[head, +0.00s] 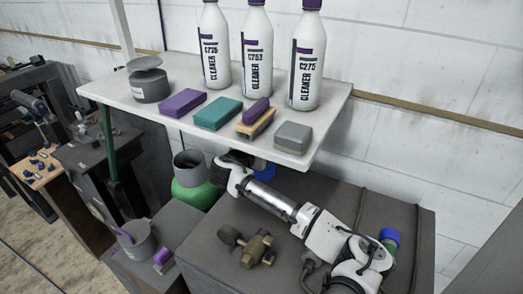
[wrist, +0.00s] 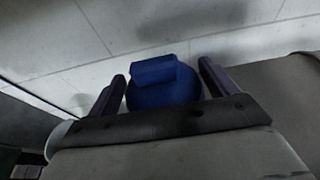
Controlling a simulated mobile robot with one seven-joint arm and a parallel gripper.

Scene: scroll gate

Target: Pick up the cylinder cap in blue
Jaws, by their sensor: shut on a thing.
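The blue cylinder cap (wrist: 165,88) sits between the two dark fingers of my gripper (wrist: 162,72) in the wrist view. It is round with a raised block on top. My gripper is shut on it. In the head view, my gripper's end is under the front edge of the shelf, and the shelf hides most of its fingers. A small blue patch (head: 265,172) shows beside it, below the shelf; it looks like the held cap.
A white shelf (head: 325,135) with cleaner bottles (head: 256,50), sponges and a grey tin overhangs my gripper. A green cylinder (head: 190,192) stands left of it. A brass valve (head: 258,250) lies on the grey box (head: 205,262). Another blue-topped item (head: 389,236) is at right.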

